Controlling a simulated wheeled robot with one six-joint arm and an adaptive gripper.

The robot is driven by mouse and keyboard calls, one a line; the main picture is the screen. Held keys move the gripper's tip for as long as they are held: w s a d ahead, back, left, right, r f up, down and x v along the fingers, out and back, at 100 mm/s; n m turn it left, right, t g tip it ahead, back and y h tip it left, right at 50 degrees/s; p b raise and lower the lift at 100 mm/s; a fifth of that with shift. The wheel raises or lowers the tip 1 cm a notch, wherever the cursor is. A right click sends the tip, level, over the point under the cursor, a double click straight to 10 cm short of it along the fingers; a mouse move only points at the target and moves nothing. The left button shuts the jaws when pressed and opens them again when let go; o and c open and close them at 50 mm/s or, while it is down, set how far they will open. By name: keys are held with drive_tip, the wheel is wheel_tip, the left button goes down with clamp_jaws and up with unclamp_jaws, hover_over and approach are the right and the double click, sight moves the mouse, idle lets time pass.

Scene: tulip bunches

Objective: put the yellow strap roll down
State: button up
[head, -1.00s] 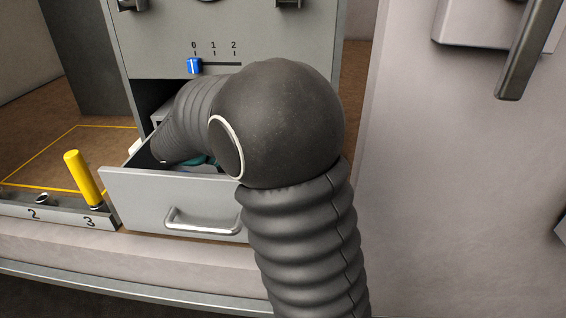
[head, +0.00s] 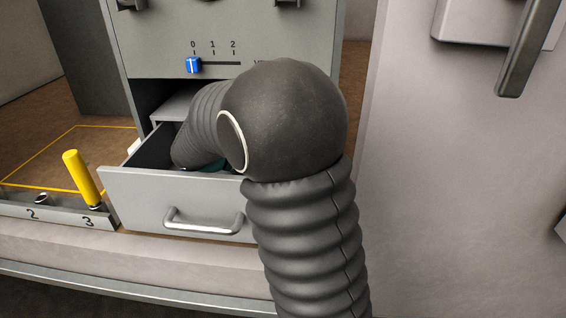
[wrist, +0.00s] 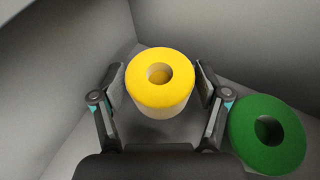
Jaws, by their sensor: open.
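The yellow strap roll (wrist: 139,92) stands upright in the wrist view, its ring-shaped yellow top facing the camera and its side paler. My gripper (wrist: 160,82) is open, with one finger on each side of the roll and a narrow gap showing at each side. The roll is inside the grey open drawer (head: 137,197), whose inner walls surround it in the wrist view. In the head view my arm reaches into the drawer and hides the roll and most of my gripper.
A green roll (wrist: 246,138) lies close to the right finger. A blue slider knob (head: 193,65) sits at 0 on the cabinet above the drawer. A yellow peg (head: 82,177) leans in slot 3 of a numbered rack (head: 60,212) to the left.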

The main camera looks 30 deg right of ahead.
drive_tip(key=shift+r, duration=0.15)
drive_tip(key=p+v, duration=0.3)
drive_tip(key=v, duration=0.3)
drive_tip(key=shift+w+a+r, duration=0.1)
drive_tip(key=shift+a+r, duration=0.2)
drive_tip(key=shift+a, duration=0.35)
idle(0.6)
